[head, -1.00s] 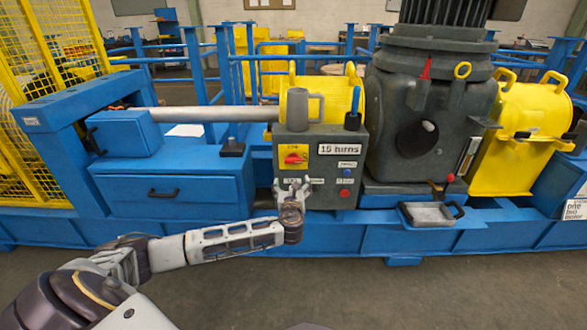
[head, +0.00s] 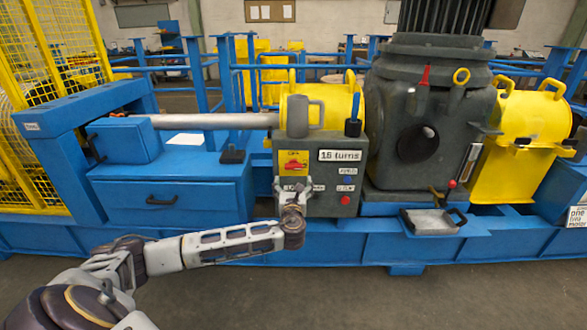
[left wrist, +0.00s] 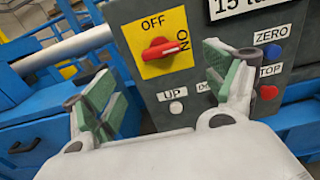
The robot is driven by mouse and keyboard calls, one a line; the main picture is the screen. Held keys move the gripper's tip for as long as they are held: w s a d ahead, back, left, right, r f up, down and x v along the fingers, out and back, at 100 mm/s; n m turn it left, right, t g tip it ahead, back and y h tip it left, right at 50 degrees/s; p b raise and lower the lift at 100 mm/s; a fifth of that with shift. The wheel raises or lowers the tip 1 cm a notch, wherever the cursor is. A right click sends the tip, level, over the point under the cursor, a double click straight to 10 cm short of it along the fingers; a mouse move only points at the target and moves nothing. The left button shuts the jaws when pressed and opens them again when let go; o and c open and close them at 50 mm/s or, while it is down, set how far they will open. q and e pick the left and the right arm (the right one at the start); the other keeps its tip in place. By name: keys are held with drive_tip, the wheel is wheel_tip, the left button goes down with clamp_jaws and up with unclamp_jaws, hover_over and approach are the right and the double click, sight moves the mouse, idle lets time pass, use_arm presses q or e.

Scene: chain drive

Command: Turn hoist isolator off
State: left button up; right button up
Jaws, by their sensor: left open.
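The hoist isolator is a red rotary handle (left wrist: 161,48) on a yellow plate (left wrist: 140,25) marked OFF at the top and ON at the right. The handle lies roughly level, its right end toward ON. It also shows in the head view (head: 293,166) on the grey control box (head: 335,208). My left gripper (head: 293,185) is open in front of the box, just below the plate. In the left wrist view its green-padded fingers (left wrist: 165,88) stand apart on either side of the handle and appear clear of it. My right gripper is not in view.
The box also carries a white UP button (left wrist: 176,107), a blue ZERO button (left wrist: 272,52), a red STOP button (left wrist: 268,93) and a "15 turns" label (head: 340,155). A grey mug-shaped object (head: 298,118) stands on top. A blue drawer unit (head: 170,205) is at the left.

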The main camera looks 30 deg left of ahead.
sight(294, 168)
use_arm(q)
drive_tip(key=shift+b+x, duration=2)
drive_tip(key=shift+x, duration=4.25)
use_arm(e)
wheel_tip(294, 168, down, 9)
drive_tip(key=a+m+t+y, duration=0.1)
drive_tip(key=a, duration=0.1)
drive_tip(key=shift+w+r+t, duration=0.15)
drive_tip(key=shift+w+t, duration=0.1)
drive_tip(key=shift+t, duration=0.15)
use_arm(q)
drive_tip(key=c, duration=1)
